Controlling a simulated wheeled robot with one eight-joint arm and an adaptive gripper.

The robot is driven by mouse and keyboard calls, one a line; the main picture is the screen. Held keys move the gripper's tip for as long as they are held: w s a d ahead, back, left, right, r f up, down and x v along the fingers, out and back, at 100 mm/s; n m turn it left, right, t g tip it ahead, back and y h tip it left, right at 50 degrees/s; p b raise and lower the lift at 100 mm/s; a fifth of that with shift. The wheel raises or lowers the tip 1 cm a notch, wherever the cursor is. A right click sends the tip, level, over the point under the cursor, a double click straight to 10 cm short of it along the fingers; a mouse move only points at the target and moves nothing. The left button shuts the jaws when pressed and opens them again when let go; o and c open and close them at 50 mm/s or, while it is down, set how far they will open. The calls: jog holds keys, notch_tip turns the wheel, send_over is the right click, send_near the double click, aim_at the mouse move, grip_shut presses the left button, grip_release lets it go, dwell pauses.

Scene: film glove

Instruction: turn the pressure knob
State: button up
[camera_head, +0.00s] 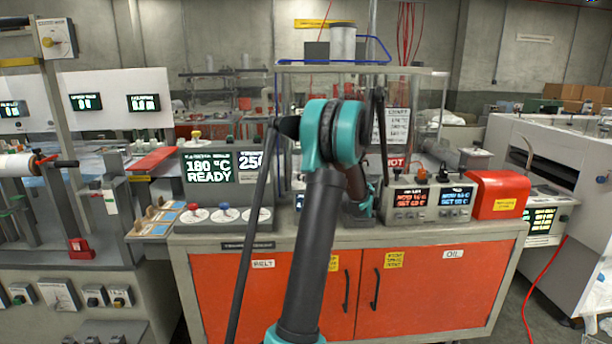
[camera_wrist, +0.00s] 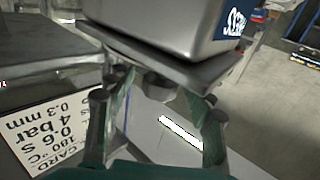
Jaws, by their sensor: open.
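My gripper (camera_wrist: 156,100) is open in the wrist view, with one green-and-grey finger on each side of the picture. A small grey round knob-like part (camera_wrist: 158,85) shows between and beyond the fingers, below the edge of a tilted-looking metal plate (camera_wrist: 195,70). It may be the pressure knob, but no label on it can be read. I cannot tell whether the fingers touch it. In the head view my gripper (camera_head: 360,205) is low behind my arm, above the bench, left of the display box. My arm hides much of the press there, and I cannot make out the pressure knob.
A settings card (camera_wrist: 45,125) stands close by at left in the wrist view. A display box (camera_head: 430,202) and a red box (camera_head: 498,195) stand on the bench at right.

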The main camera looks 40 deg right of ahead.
jog(key=v, duration=1.2)
jog(key=w+a+r+m+t+h, duration=0.2)
jog(key=w+a+r+m+h, duration=0.7)
jog(key=a+h, duration=0.4)
jog(key=s+a+f+g+y, duration=0.1)
jog(key=s+a+f+g, duration=0.3)
jog(key=a+f, duration=0.5)
jog(key=s+a+f+g, duration=0.45)
jog(key=a+f, duration=0.35)
jog(key=f, duration=0.2)
jog(key=s+a+f+n+g+y, duration=0.5)
jog(key=s+a+f, duration=0.8)
jog(key=s+a, duration=0.4)
jog(key=shift+g+y, duration=0.4)
jog(key=shift+g, duration=0.25)
